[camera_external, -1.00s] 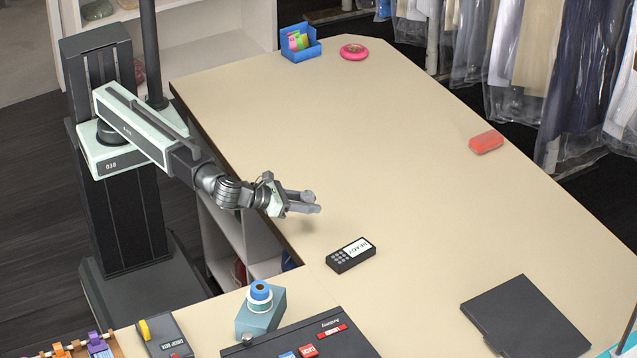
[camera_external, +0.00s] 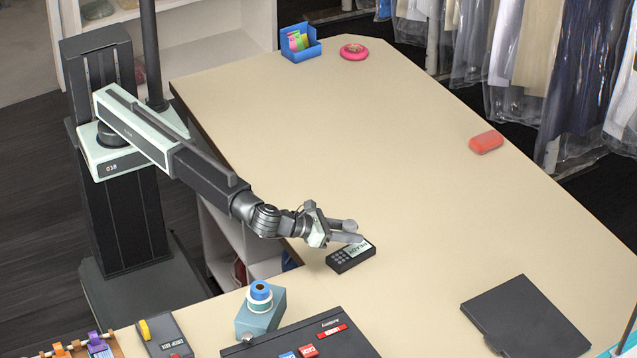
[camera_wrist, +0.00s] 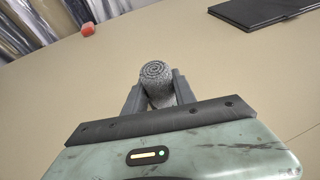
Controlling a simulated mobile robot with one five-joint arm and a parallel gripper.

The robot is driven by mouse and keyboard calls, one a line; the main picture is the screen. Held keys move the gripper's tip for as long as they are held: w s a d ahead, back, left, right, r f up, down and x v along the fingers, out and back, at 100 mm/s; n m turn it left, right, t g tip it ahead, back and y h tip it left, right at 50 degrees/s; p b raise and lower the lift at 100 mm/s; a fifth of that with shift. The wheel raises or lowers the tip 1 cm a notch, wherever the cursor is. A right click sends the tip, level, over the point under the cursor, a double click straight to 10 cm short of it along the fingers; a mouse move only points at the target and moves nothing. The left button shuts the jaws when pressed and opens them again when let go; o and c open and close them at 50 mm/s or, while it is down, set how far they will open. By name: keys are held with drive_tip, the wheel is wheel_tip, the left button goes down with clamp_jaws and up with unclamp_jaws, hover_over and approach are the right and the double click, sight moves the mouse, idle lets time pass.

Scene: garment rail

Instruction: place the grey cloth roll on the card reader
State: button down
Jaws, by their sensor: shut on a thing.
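My gripper (camera_external: 348,231) is shut on the grey cloth roll (camera_wrist: 158,78). In the wrist view the roll's spiral end stands out between the two fingers. In the outside view the roll is mostly hidden by the fingers. The card reader (camera_external: 341,261), a small black box with keys and a white label, lies on the table just below and beside my fingertips in the picture. The fingers overlap its upper right part in this view. I cannot tell whether the roll touches the reader. The reader does not show in the wrist view.
A teal box with tape rolls (camera_external: 261,308) stands at the front left near a black tray (camera_external: 345,338). A dark flat folder (camera_external: 525,318) lies at the right. A red block (camera_external: 486,142) is at the far right edge. The table's middle (camera_external: 380,150) is clear.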

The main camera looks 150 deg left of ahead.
sight(352, 252)
drive_tip(key=shift+w, duration=0.1)
drive_tip(key=f+b, duration=0.4)
drive_tip(key=shift+w+a, duration=0.2)
drive_tip(key=shift+w, duration=0.05)
drive_tip(key=shift+r, duration=0.25)
drive_tip(key=shift+f, duration=0.1)
drive_tip(key=c, duration=1.4)
unclamp_jaws()
drive_tip(key=shift+f, duration=0.15)
drive_tip(key=shift+c, duration=0.2)
drive_tip(key=o, duration=0.4)
